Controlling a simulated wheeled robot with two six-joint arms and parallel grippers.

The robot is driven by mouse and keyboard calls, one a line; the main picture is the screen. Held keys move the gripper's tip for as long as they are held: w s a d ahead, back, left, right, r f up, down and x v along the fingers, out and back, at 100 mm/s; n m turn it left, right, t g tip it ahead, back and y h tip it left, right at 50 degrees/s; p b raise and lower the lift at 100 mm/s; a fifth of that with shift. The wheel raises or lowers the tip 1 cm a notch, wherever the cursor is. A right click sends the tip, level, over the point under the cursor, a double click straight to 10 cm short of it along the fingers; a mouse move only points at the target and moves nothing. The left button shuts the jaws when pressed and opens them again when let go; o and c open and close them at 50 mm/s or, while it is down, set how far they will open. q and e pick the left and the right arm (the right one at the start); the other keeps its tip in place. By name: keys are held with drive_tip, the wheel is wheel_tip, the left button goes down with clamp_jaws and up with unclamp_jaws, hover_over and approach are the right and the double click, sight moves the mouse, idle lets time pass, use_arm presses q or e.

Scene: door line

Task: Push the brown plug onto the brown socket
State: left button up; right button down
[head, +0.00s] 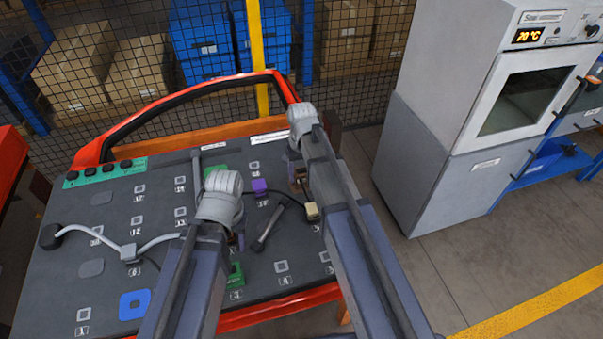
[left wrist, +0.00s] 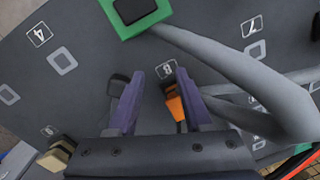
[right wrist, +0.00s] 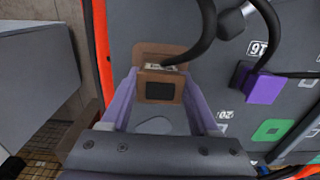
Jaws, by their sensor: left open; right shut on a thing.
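The brown plug (right wrist: 160,88) is between the fingers of my right gripper (right wrist: 163,98), which is shut on it. A black cable runs from the plug up and to the right. The brown socket (right wrist: 150,50) shows as a flat brown plate just behind the plug in the right wrist view. Whether they touch is unclear. In the head view my right forearm and wrist hide most of this spot; a bit of brown shows beside them. My left gripper (left wrist: 160,88) is open and empty above the panel near label 8. It also shows in the head view (head: 236,240), partly hidden by its wrist.
The dark door panel (head: 100,275) has a red frame (head: 150,92). On it are a purple plug (head: 260,187), a beige block (head: 312,211), a green socket (left wrist: 135,12), a blue socket (head: 134,304) and grey cables (head: 160,241). A grey oven cabinet (head: 430,165) stands at the right.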

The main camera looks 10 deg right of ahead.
use_arm(q)
drive_tip(key=shift+s, duration=0.15)
use_arm(e)
drive_tip(key=shift+r, duration=0.1)
drive_tip(key=shift+c, duration=2.2)
unclamp_jaws()
drive_tip(key=o, duration=0.4)
use_arm(q)
drive_tip(key=shift+r, duration=0.2)
use_arm(e)
drive_tip(key=shift+r, duration=0.1)
wheel_tip(320, 180, up, 8)
drive_tip(key=p, duration=0.8)
drive_tip(key=shift+f, duration=0.2)
use_arm(q)
wheel_tip(320, 180, up, 7)
drive_tip(key=shift+r, duration=0.2)
use_arm(e)
drive_tip(key=shift+f, duration=0.1)
